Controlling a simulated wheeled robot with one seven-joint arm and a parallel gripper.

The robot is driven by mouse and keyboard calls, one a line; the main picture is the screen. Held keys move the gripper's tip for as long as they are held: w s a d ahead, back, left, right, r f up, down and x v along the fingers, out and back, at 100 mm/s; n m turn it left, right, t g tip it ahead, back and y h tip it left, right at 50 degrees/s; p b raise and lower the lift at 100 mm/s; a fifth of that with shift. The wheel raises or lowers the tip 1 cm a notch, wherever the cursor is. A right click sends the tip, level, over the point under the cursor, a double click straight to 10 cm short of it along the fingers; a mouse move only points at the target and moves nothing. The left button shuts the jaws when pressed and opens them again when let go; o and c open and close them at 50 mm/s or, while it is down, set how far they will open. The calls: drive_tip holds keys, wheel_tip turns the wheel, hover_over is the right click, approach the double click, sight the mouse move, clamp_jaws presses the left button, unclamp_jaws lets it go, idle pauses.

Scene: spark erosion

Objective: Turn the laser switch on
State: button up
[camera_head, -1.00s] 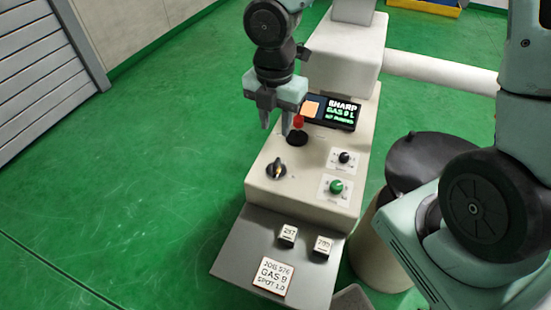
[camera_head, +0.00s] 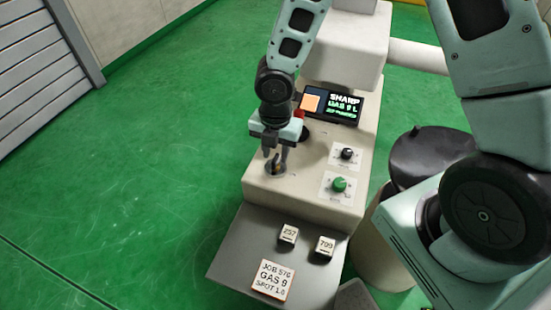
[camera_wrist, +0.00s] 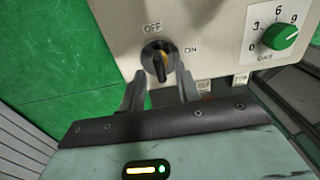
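On the cream console (camera_head: 300,192) are a black knob (camera_head: 347,154), a green knob (camera_head: 339,184), a red-topped lever (camera_head: 299,114) and a lit display (camera_head: 345,107). A job card (camera_head: 273,279) and two number blocks lie on the grey front shelf (camera_head: 235,255). Green floor is clear at left.

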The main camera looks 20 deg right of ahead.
drive_tip(key=shift+f, duration=1.15)
clamp_jaws()
